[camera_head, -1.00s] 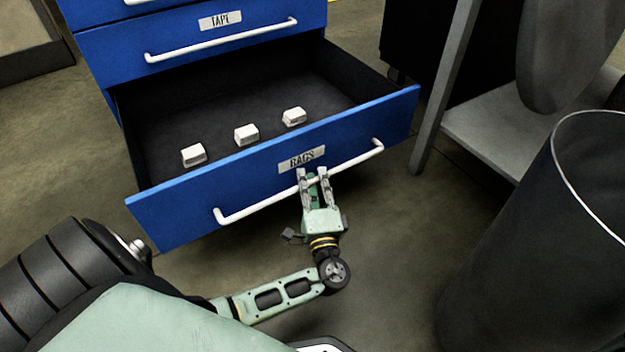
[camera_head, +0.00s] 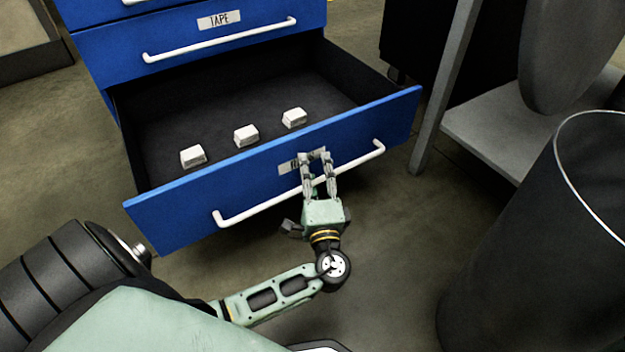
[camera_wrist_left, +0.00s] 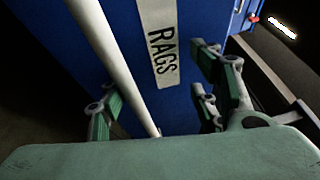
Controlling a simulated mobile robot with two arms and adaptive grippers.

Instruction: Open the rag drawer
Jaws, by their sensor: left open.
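The blue rag drawer (camera_head: 245,195) is pulled well out of the cabinet, and its dark inside shows. Its white bar handle (camera_head: 255,211) runs across the front. My left gripper (camera_head: 314,160) is open at the handle, with its fingertips in front of the label and partly covering it. In the left wrist view the RAGS label (camera_wrist_left: 160,42) and the white handle (camera_wrist_left: 112,60) show between and beside the spread fingers. I cannot tell whether the fingers touch the handle. My right gripper is not in view.
Several white folded pieces (camera_head: 246,135) lie in the drawer. The TAPE drawer (camera_head: 200,45) above is closed. A dark round bin (camera_head: 520,240) stands at the right, with a grey shelf (camera_head: 490,130) behind it. Open floor lies below the drawer.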

